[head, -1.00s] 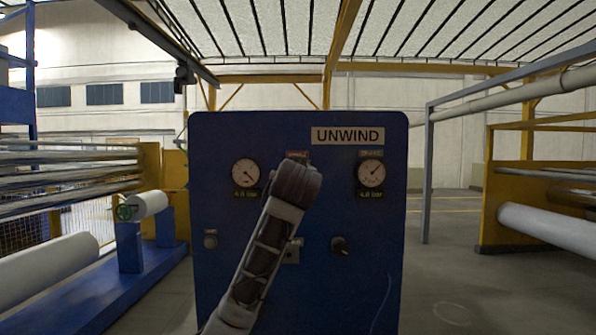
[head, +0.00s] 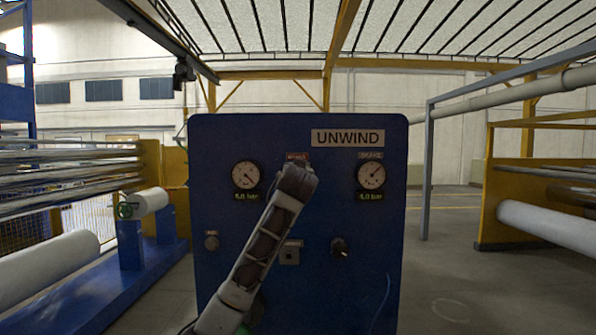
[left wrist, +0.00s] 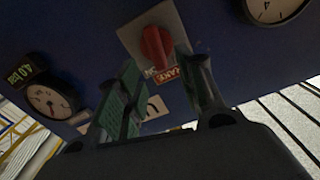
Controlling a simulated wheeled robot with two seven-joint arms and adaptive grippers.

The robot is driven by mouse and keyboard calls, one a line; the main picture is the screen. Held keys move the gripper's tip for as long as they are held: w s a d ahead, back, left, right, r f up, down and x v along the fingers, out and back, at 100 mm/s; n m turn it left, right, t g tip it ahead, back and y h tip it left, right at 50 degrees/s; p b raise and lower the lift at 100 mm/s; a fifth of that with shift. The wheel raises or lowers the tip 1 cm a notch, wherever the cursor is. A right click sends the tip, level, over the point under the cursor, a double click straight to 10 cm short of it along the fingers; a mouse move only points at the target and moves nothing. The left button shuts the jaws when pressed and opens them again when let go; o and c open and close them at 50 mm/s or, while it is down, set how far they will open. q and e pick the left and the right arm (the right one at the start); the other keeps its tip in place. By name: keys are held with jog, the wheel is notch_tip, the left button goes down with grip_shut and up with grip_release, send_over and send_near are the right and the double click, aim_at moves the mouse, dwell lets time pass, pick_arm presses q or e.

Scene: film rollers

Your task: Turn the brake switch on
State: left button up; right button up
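A blue control panel (head: 240,128) marked UNWIND stands in front of me. My right gripper is not in view.
The panel has a left gauge (head: 246,175), a right gauge (head: 370,175), a key switch (head: 211,242), a small plate (head: 289,255) and a black knob (head: 339,247). White rollers (head: 55,262) are at left and another roller (head: 548,228) at right. The floor right of the panel is clear.

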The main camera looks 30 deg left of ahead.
pick_arm(q)
jog(key=shift+p+x, duration=0.5)
jog(key=shift+x, duration=1.45)
jog(key=shift+c, duration=0.3)
grip_shut()
